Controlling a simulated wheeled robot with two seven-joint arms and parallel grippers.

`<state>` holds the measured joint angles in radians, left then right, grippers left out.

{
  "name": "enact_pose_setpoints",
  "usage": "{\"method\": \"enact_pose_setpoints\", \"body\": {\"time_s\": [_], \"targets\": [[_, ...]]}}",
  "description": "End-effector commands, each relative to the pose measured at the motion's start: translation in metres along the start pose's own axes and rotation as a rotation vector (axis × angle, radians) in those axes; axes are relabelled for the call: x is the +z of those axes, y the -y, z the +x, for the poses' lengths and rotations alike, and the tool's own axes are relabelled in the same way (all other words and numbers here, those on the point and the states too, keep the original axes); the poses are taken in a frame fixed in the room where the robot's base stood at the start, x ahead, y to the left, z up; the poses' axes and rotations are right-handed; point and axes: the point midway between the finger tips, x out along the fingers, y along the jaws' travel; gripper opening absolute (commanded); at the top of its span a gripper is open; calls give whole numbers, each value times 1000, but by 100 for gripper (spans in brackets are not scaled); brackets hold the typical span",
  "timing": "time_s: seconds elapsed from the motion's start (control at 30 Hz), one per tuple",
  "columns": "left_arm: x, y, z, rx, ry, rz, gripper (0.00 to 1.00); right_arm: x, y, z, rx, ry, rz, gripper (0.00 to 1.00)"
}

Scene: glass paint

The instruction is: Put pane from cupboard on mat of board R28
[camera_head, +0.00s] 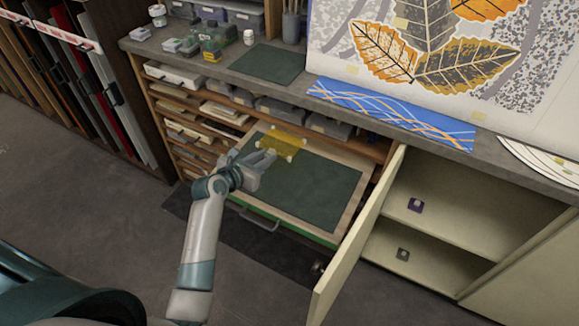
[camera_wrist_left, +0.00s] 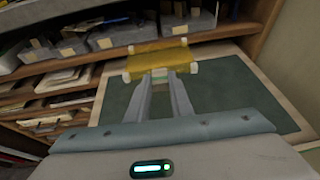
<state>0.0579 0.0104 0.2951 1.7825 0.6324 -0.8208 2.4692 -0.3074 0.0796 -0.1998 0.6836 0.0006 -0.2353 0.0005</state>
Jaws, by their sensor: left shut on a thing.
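A yellow see-through pane (camera_head: 284,143) with pale corner pieces is in my left gripper (camera_head: 268,157). My left gripper is shut on the pane's near edge. The pane is over the far left part of a dark green mat (camera_head: 320,190) on a pulled-out wooden board with a green front edge. In the left wrist view the pane (camera_wrist_left: 160,58) lies ahead of the fingers (camera_wrist_left: 160,78), with the mat (camera_wrist_left: 235,90) to the right. I cannot tell whether the pane touches the mat. The cupboard (camera_head: 440,205) stands open at the right. My right gripper is not in view.
The open cupboard door (camera_head: 358,235) stands just right of the board. Shelves of papers and grey bins (camera_head: 280,108) sit behind the board, under the grey worktop.

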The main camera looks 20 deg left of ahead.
Motion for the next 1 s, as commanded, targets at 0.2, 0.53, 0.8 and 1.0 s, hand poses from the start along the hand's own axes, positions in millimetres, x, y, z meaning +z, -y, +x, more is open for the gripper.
{"method": "enact_pose_setpoints", "body": {"time_s": [0.2, 0.53, 0.8, 1.0], "targets": [[2, -3, 7, 47, 1, -21, 0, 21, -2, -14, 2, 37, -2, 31], [0, -3, 9, 54, 2, -22, 0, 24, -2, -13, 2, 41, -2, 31], [-14, -3, 15, 52, -1, -20, 0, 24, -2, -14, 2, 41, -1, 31], [-42, -3, 26, 52, -2, -21, 0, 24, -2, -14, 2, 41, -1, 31]]}}
